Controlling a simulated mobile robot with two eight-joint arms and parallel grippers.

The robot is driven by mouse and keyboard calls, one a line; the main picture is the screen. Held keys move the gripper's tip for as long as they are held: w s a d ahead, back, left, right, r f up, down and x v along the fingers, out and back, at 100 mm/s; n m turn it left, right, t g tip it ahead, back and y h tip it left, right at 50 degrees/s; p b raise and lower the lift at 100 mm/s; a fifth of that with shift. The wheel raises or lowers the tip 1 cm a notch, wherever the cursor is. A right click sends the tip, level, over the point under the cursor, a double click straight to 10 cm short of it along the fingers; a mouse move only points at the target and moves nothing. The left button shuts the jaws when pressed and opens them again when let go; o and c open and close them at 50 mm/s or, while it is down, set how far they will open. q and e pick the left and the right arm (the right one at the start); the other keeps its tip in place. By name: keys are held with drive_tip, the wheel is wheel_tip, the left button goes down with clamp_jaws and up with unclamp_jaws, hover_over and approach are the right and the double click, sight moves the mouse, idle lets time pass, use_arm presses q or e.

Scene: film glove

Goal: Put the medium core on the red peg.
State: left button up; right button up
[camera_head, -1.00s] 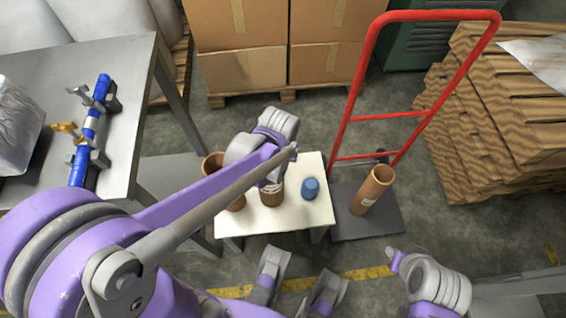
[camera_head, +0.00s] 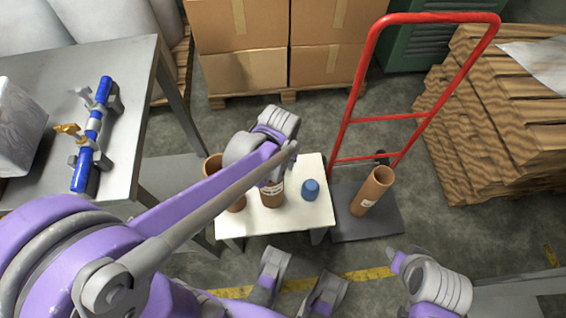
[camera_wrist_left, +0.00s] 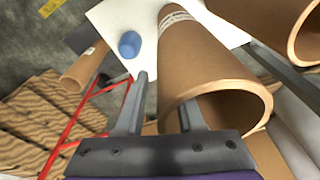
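A brown medium core (camera_head: 273,196) with a white label stands on a small white table, partly hidden by my left wrist. In the left wrist view this core (camera_wrist_left: 196,55) fills the middle, its open end towards me. My left gripper (camera_wrist_left: 163,88) is open at that end, one finger outside the wall and the other seen against the opening; I cannot tell whether they touch it. A wider core (camera_head: 213,163) stands to the left, and a slimmer core (camera_head: 374,190) stands on the hand truck plate. No red peg is visible.
A short blue peg (camera_head: 310,189) stands on the white table (camera_head: 290,222), right of the medium core. The red hand truck frame (camera_head: 357,90) rises behind.

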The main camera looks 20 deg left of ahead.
use_arm(q)
wheel_tip(320, 180, up, 10)
drive_tip(key=s+p, duration=0.2)
drive_tip(key=p, duration=0.1)
drive_tip(key=s+f+m+t, duration=0.2)
drive_tip(key=s+t, duration=0.1)
drive_tip(key=s, duration=0.7)
drive_tip(key=shift+s+a+f, duration=0.2)
drive_tip(key=shift+s+a, duration=0.15)
drive_tip(key=shift+a, duration=0.05)
